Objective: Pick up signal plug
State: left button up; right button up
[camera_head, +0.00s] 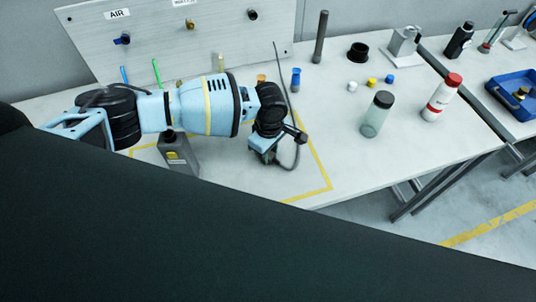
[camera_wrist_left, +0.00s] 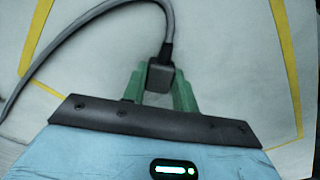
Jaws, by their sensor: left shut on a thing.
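The signal plug (camera_wrist_left: 160,76) is a dark grey block with a grey cable (camera_wrist_left: 165,30) leaving its far end, in the left wrist view. My left gripper (camera_wrist_left: 160,88) has its green fingers on both sides of the plug and is shut on it. In the head view my left gripper (camera_head: 264,158) points down at the table inside the yellow outline; its fingertips and the plug are mostly hidden there. The cable (camera_head: 296,150) loops beside the gripper and runs up toward the panel. My right gripper is not in view.
A grey panel (camera_head: 150,45) labelled AIR, with fittings, stands behind. A grey block (camera_head: 178,155) with a yellow label stands left of the gripper. A clear jar (camera_head: 376,118) and a red-capped bottle (camera_head: 440,100) stand right. The table (camera_head: 345,160) between is clear.

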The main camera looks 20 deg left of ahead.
pick_arm(q)
jog(key=shift+r, duration=0.1)
jog(key=shift+r, duration=0.55)
notch_tip(320, 180, up, 2)
jog(key=shift+r, duration=0.2)
jog(key=s, duration=0.1)
jog(key=s+p, duration=0.1)
jog(key=s, duration=0.1)
jog(key=shift+s+a+r, duration=0.1)
jog(key=shift+a+r, duration=0.1)
jog(key=shift+r, duration=0.05)
jog(key=s, duration=0.4)
jog(key=s+a, duration=0.1)
jog(key=s, duration=0.7)
jog(key=shift+s+a+r, duration=0.2)
jog(key=shift+s+r, duration=0.2)
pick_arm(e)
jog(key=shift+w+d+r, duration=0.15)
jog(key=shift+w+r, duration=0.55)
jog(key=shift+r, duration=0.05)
